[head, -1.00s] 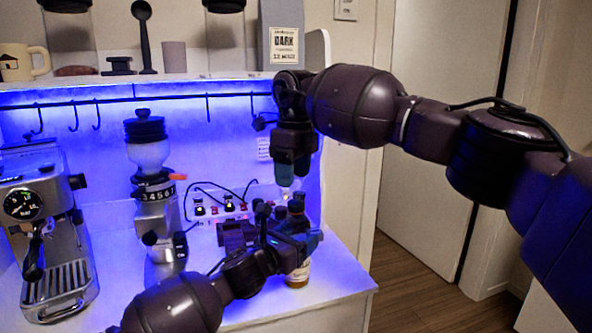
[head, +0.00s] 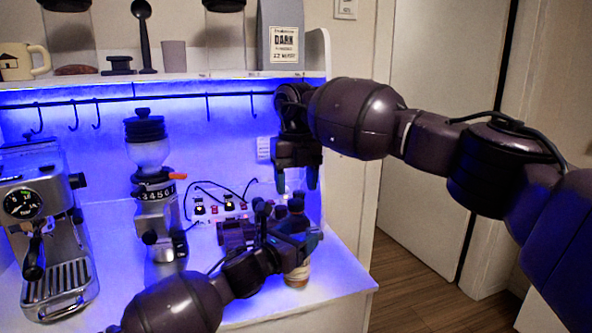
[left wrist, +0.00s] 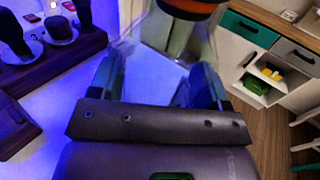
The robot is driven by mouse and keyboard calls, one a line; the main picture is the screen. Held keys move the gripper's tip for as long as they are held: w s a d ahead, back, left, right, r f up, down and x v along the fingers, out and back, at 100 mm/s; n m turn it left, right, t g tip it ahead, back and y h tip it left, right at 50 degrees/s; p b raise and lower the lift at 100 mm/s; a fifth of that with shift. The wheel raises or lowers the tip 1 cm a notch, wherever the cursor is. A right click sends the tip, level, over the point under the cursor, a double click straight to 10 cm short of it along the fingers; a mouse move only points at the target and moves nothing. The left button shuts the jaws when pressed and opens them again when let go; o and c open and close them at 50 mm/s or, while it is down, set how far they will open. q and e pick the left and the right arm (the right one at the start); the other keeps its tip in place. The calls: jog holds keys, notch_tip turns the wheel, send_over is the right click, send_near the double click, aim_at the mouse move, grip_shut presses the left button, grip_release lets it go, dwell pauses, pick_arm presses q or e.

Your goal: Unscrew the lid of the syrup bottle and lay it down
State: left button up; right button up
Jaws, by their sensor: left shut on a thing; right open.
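The syrup bottle (head: 297,277) stands upright near the counter's right front, its pale label and amber base showing below my left gripper (head: 304,243). That gripper is shut around the bottle. In the left wrist view the clear bottle (left wrist: 178,42) is between the teal fingers, with a dark and orange-red cap-like piece (left wrist: 195,8) cut off by the top edge. In the head view, dark shapes above the left gripper make the lid hard to pick out. My right gripper (head: 297,180) points down above this spot, its two fingers open and apart, with nothing visible between them.
A dark stand with several tools (left wrist: 60,45) is close beside the bottle. A grinder (head: 157,200) and an espresso machine (head: 45,225) stand to the left. A power strip (head: 215,207) lies behind. A hook rail and shelf (head: 190,80) run above. The counter's right front corner (head: 350,283) is clear.

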aim_at(296, 201)
jog(key=shift+f, duration=2.5)
jog(key=c, duration=0.9)
jog(key=shift+n, duration=1.9)
jog(key=o, duration=1)
jog(key=shift+r, duration=0.1)
